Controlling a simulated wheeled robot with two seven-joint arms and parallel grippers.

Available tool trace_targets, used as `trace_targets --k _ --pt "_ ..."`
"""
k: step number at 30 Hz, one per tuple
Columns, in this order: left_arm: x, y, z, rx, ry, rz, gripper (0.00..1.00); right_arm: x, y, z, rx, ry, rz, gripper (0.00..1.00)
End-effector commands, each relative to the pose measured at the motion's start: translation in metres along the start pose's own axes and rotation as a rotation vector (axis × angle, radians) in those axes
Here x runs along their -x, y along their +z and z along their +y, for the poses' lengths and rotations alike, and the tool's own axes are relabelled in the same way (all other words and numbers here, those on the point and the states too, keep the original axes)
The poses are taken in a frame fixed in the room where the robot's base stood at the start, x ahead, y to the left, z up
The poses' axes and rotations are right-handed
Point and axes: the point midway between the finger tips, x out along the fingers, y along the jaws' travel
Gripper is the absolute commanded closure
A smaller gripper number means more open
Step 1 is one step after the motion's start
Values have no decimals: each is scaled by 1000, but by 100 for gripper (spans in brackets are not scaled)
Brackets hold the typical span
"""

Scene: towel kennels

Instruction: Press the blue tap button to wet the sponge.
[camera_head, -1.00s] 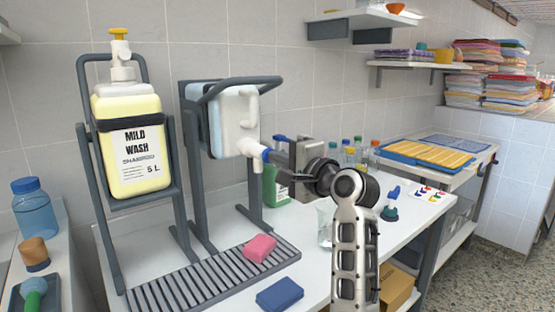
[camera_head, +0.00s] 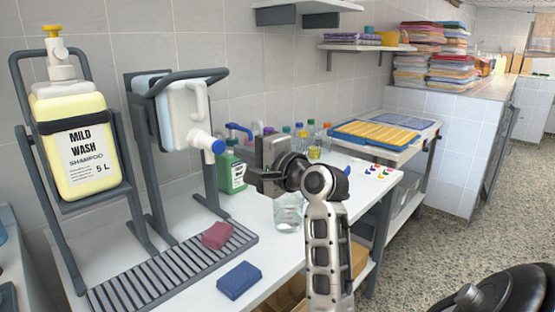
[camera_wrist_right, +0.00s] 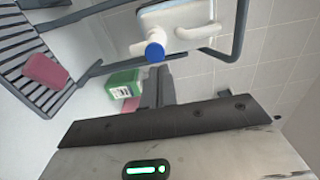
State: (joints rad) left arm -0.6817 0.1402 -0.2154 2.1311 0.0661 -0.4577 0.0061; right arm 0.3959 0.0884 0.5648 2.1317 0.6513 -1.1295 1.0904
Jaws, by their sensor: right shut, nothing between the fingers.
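The tap is a white fitting under a white tank with a blue button (camera_head: 218,147) on its end; the button also shows in the right wrist view (camera_wrist_right: 154,52). A dark pinkish-red sponge (camera_head: 217,235) lies on the slatted drain rack (camera_head: 150,282) below the tap; it also shows in the right wrist view (camera_wrist_right: 46,70). My right gripper (camera_head: 256,180) is shut and empty, to the right of the button and a gap away from it. Its closed fingers (camera_wrist_right: 158,85) point toward the button in the wrist view. My left gripper is not in view.
A blue sponge (camera_head: 239,280) lies on the white table in front of the rack. A green bottle (camera_head: 232,172) stands behind my right gripper, and a glass beaker (camera_head: 288,213) stands below it. The yellow shampoo jug (camera_head: 75,145) hangs in a frame at left.

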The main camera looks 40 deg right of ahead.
Motion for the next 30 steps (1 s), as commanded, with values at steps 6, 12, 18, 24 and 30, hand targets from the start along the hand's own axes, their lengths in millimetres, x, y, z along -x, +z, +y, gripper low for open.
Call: trace_targets --k 6,12,18,24,30 --pt "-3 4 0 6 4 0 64 48 0 4 1 6 1 100" --pt "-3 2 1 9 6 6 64 72 0 3 0 5 0 100" --pt "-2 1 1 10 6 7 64 78 0 2 -1 5 -1 100" --pt "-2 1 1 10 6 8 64 78 0 3 -1 6 0 100" --pt "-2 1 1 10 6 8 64 78 0 3 -1 6 0 100"
